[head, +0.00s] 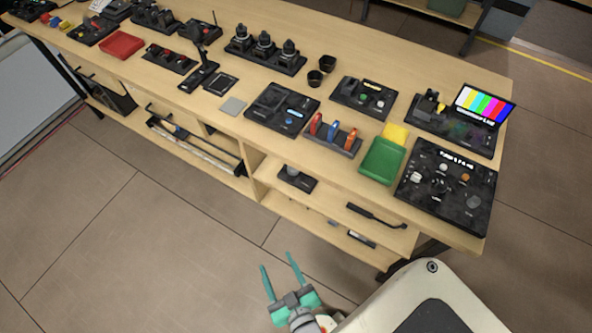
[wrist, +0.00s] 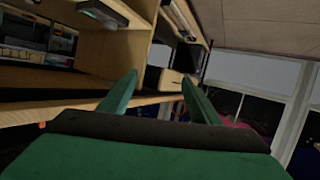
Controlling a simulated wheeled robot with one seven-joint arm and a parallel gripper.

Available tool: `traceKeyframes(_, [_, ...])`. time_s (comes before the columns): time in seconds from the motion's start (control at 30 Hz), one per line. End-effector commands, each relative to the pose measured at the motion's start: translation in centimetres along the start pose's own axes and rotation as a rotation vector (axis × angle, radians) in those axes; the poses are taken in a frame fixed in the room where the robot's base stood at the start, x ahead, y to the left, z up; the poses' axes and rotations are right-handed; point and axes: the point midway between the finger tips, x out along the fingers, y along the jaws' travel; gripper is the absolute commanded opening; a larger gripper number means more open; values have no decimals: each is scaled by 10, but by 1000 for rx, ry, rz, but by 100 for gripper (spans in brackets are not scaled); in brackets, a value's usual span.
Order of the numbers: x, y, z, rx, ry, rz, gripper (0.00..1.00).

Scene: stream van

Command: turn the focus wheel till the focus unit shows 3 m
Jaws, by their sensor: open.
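My gripper (head: 278,262) is open and empty, over the floor in front of the bench and well apart from everything on it. Its two teal fingers also show spread in the wrist view (wrist: 160,80). I cannot tell for sure which panel is the focus unit. A black panel with several knobs and small white lettering (head: 446,185) lies at the bench's near right corner. A dark unit with a blue display (head: 282,107) and one with a yellow strip and green button (head: 363,96) lie further left. No readable 3 m shows, and the wheel cannot be singled out.
The wooden bench (head: 345,60) has open shelves below its top. A green tray (head: 382,161), a rack of orange and blue handled tools (head: 333,136) and a colour-bar screen (head: 484,105) stand on it. The floor (head: 180,230) in front is clear.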

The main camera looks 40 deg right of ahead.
Motion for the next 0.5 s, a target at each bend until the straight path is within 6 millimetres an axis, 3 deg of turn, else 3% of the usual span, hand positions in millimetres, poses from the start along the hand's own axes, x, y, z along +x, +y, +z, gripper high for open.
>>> traceKeyframes(0.03, [21, 11, 9, 4, -9, 24, 57])
traceKeyframes(0.23, [94, 54, 43, 24, -62, 93, 57])
traceKeyframes(0.5, [189, 122, 58, 79, -94, 144, 57])
